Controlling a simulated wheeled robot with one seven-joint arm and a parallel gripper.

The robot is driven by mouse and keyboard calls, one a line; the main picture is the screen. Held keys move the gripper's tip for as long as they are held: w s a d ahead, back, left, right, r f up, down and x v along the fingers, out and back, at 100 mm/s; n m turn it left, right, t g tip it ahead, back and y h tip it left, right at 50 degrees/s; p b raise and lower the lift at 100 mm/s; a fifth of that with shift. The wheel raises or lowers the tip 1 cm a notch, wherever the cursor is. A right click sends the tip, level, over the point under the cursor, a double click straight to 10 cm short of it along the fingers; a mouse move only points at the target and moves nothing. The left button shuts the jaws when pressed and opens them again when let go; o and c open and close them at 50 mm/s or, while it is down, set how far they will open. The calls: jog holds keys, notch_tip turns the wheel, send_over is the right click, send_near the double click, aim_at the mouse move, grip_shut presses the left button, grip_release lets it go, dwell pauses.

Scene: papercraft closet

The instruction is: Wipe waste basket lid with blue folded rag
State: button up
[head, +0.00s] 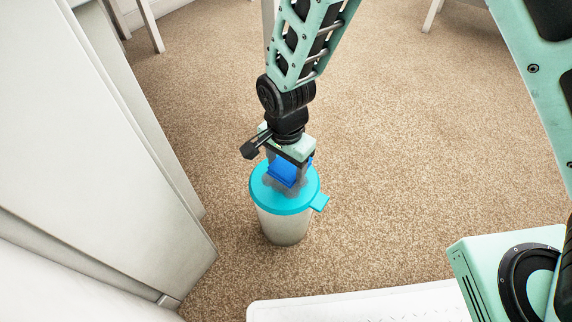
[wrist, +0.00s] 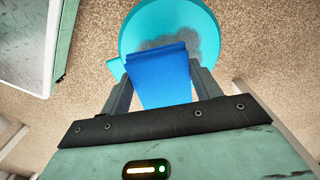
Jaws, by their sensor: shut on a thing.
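The waste basket (head: 284,226) stands upright on the carpet, pale with a turquoise lid (head: 284,205). A grey smudge shows on the lid (wrist: 205,38) in the wrist view, partly hidden by the rag. My gripper (head: 284,183) points down over the lid and is shut on the blue folded rag (head: 283,170). In the wrist view the rag (wrist: 160,78) sits between the two grey fingers, its far edge against the smudge. The rag appears to touch the lid or be very close to it; I cannot tell which.
A white cabinet (head: 90,150) stands close on the left. A white panel or mat edge (head: 350,306) lies at the bottom. White furniture legs (head: 151,25) show at the back. Carpet (head: 420,150) to the right of the basket is clear.

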jog(key=shift+s+r+p, duration=0.1)
jog(key=shift+r+p, duration=0.05)
jog(key=shift+p, duration=0.55)
jog(key=shift+f+b, duration=1.1)
jog(key=shift+f, duration=1.45)
jog(key=shift+f, duration=0.6)
jog(key=shift+a, duration=0.15)
jog(key=shift+w+a+p, duration=0.4)
jog(key=shift+w+a, duration=0.1)
jog(key=shift+w+a+f, duration=0.2)
jog(key=shift+w+a, duration=0.2)
jog(key=shift+a, duration=0.15)
